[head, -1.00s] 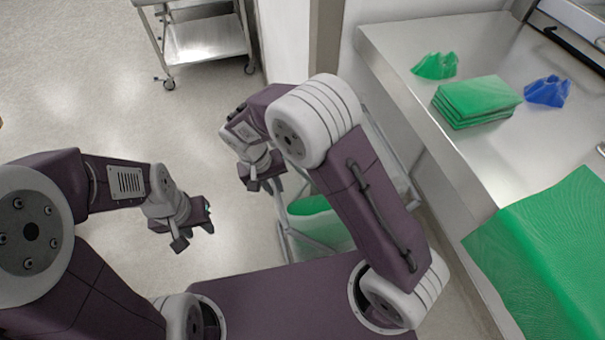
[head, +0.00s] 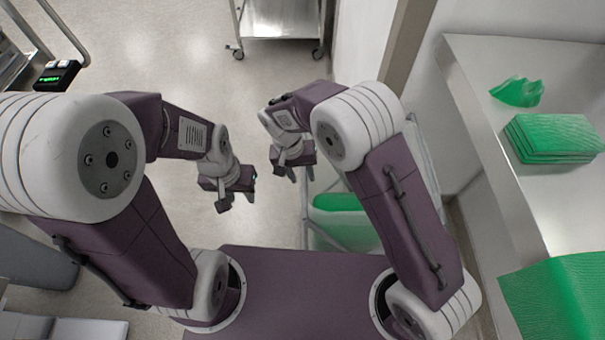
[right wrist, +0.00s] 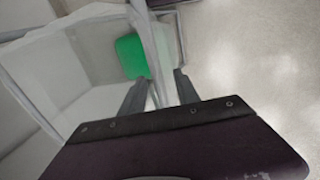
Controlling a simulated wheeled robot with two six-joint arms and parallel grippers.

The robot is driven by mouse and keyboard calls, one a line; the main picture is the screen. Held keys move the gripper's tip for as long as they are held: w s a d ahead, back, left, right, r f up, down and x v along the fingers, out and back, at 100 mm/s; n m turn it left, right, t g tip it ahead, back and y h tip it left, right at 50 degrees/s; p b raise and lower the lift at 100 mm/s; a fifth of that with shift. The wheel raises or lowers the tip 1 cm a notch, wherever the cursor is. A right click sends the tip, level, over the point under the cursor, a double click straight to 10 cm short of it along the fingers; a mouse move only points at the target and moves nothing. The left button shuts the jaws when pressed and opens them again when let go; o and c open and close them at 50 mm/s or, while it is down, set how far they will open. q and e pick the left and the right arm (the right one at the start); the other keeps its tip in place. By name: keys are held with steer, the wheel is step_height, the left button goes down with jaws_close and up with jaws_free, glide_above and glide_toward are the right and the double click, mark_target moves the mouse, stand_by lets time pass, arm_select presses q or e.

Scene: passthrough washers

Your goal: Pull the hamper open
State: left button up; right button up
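The hamper (head: 305,215) is a metal frame with a pale see-through bag; green cloth (head: 343,222) lies inside. It stands on the floor beside the counter, partly hidden behind my right arm. In the right wrist view its pale bag (right wrist: 72,62) fills the left half. My right gripper (head: 300,176) is at the hamper's left side, and its fingers are apart. In the right wrist view a pale upright edge of the hamper passes between the fingertips (right wrist: 160,80); I cannot tell if they touch it. My left gripper (head: 238,204) is open and empty over the floor.
A steel counter (head: 485,130) on the right holds a green folded stack (head: 553,139), a crumpled green piece (head: 517,92) and a green drape (head: 560,300). A steel cart (head: 280,18) stands at the back. A black device (head: 57,75) is at the upper left. Floor between is clear.

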step_height(320, 180, up, 9)
steer(key=a, duration=0.1)
steer(key=shift+a+p, duration=0.35)
stand_by(0.4)
